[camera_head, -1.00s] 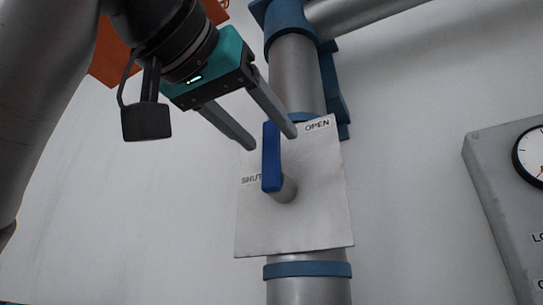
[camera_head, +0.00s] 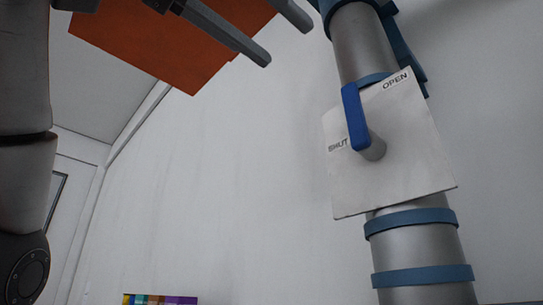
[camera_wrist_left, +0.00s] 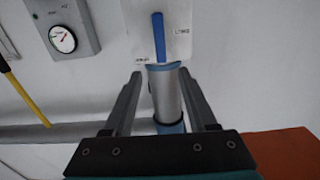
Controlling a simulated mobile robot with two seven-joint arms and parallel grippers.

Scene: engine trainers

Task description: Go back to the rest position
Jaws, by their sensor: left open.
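My left gripper (camera_head: 270,35) is at the top of the head view, with only its two grey fingers and part of its body showing. The fingers are apart with nothing between them. The blue valve handle (camera_head: 355,116) is to the right of and below the fingers, clear of them. It points up on a white plate (camera_head: 410,160) marked SHUT and OPEN. In the left wrist view the open fingers (camera_wrist_left: 163,85) point towards the pipe, and the blue handle (camera_wrist_left: 158,36) shows beyond them. My right gripper is not in view.
The metal pipe (camera_head: 420,245) with blue bands runs behind the plate. An orange panel (camera_head: 185,50) is at the upper left. In the left wrist view a gauge box (camera_wrist_left: 62,25) and a yellow bar (camera_wrist_left: 28,98) are at the left. The white wall between is bare.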

